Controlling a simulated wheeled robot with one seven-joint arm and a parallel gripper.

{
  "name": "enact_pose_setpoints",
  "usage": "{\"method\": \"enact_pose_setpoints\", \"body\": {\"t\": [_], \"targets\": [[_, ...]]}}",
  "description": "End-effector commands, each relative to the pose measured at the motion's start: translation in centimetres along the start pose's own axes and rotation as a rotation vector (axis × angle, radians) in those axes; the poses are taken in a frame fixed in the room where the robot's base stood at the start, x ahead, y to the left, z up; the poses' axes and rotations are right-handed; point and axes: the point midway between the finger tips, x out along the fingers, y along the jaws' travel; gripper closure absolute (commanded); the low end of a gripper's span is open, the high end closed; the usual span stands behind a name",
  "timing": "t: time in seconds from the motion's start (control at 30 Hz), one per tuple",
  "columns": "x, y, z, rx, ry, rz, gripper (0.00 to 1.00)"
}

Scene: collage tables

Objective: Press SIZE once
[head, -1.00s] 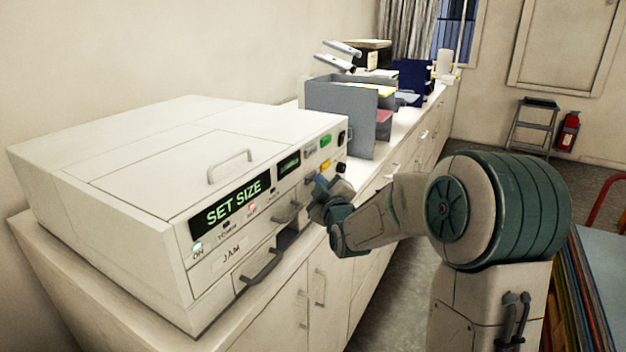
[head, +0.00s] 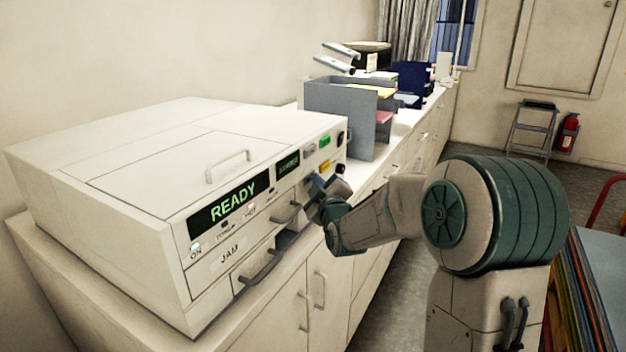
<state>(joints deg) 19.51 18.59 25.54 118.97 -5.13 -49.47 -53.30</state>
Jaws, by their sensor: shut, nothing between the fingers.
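The white machine (head: 120,215) sits on the counter at the left, and its front panel faces right. Its main display (head: 233,202) reads READY in green. A smaller display (head: 289,164) is farther along the panel, its text too small to read. A green button (head: 325,142), a yellow button (head: 324,166) and a dark knob (head: 341,138) show near the far end. The SIZE label is not readable from here. My gripper (head: 318,187) is shut and empty at the panel's far half, just below the yellow button; I cannot tell whether it touches the panel.
Drawer handles (head: 262,267) stick out from the machine's lower front. A grey file holder (head: 340,112) with papers stands behind the machine on the counter. A stack of coloured boards (head: 590,290) is at the right. A step stool (head: 531,130) stands by the far wall.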

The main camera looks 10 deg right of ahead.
Motion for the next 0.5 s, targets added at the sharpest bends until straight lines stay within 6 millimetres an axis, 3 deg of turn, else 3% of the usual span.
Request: {"method": "enact_pose_setpoints", "body": {"t": [0.5], "targets": [[-1.3,0.8,0.6,0.001,0.005,0.001,1.0]]}}
